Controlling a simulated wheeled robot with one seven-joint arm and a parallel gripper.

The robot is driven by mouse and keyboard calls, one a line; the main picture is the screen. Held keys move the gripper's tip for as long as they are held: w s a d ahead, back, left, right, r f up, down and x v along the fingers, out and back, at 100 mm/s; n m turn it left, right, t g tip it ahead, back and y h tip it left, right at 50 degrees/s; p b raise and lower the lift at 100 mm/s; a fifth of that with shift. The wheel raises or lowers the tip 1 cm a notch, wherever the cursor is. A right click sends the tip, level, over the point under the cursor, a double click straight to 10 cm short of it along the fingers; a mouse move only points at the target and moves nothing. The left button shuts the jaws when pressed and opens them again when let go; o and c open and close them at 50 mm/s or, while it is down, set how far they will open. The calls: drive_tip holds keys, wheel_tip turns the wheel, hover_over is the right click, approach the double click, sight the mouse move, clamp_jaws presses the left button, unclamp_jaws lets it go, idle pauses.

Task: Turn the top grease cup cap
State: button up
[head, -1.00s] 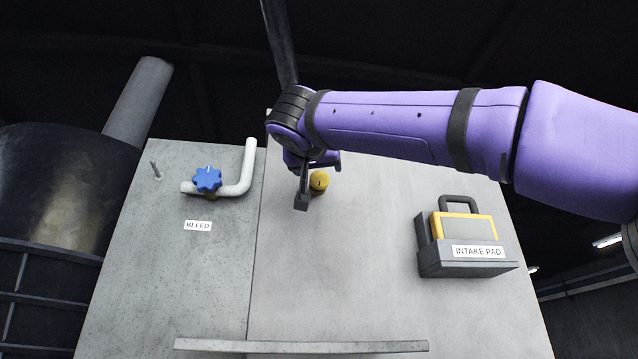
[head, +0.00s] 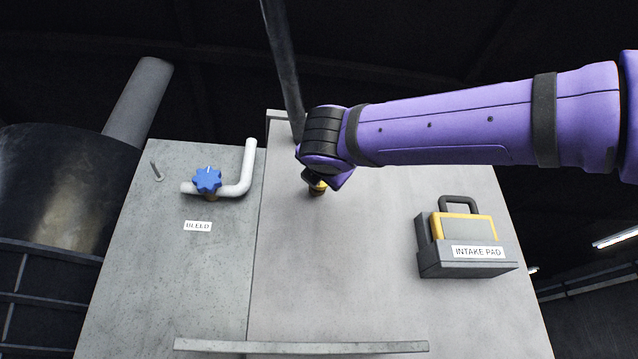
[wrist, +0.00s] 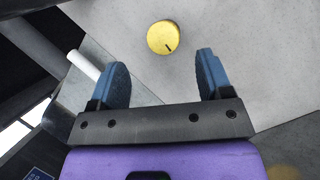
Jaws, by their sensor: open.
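The grease cup cap (wrist: 163,38) is a round yellow knob with a dark line on its face, on the grey panel. In the wrist view it sits beyond my gripper (wrist: 162,80), between the lines of the two blue fingers but apart from them. My gripper is open and empty. In the head view my wrist covers most of the yellow cap (head: 318,188), and only its lower part shows. The fingers are hidden there.
On the left of the panel (head: 350,290) are a blue star-shaped valve knob (head: 206,180), a white bent pipe (head: 248,165) and a BLEED label (head: 198,226). On the right is an INTAKE PAD holder (head: 468,262) with a handled pad. A ledge (head: 300,346) runs along the bottom.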

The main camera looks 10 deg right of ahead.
drive_tip(key=w+r+n, duration=0.1)
drive_tip(key=w+n, duration=0.1)
drive_tip(key=w, duration=0.1)
drive_tip(key=w+r+n, duration=0.1)
drive_tip(key=w+n, duration=0.1)
drive_tip(key=w, duration=0.1)
drive_tip(key=w+r+n+y, duration=0.1)
drive_tip(key=w+n, duration=0.1)
drive_tip(key=w, duration=0.1)
drive_tip(key=shift+w+d+n, duration=0.25)
drive_tip(key=shift+d+n, duration=0.05)
drive_tip(key=shift+n, duration=0.1)
drive_tip(key=shift+c, duration=0.4)
drive_tip(key=c, duration=0.8)
drive_tip(key=shift+c, duration=0.2)
drive_tip(key=shift+m, duration=0.5)
